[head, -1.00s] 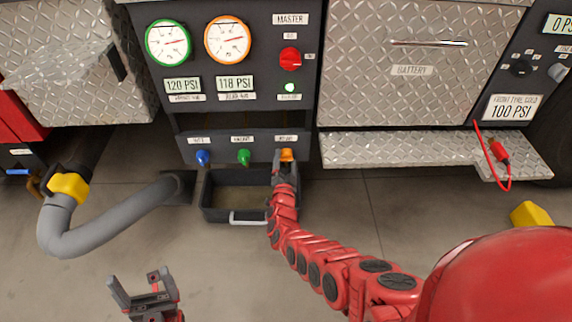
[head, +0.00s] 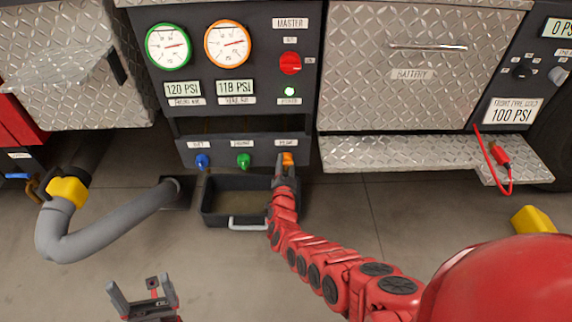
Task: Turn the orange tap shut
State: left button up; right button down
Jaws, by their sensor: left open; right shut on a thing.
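The orange tap (head: 288,158) is on the dark panel, at the right end of a row with a blue tap (head: 202,161) and a green tap (head: 244,161). My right gripper (head: 285,166) reaches up to it from below and is shut on the orange tap. The fingers partly hide the tap, whose visible part looks narrow and upright. My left gripper (head: 144,292) is open and empty over the floor at the lower left, well away from the taps.
A black drip tray (head: 207,212) with a light handle is on the floor under the taps. A grey hose (head: 110,225) curves at the left. A diamond-plate step (head: 420,152) juts out at the right, with a red cable (head: 493,165) hanging over it.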

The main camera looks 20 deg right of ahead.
jog(key=shift+n, duration=0.3)
jog(key=n, duration=0.3)
jog(key=shift+n, duration=0.3)
jog(key=n, duration=0.4)
jog(key=shift+n+t+b, duration=0.4)
jog(key=shift+f+n, duration=0.2)
jog(key=shift+n, duration=0.8)
jog(key=n+b, duration=0.1)
jog(key=n, duration=0.2)
jog(key=shift+n+y, duration=0.3)
jog(key=shift+n, duration=0.1)
jog(key=shift+n+t+y, duration=0.3)
jog(key=shift+n, duration=1.7)
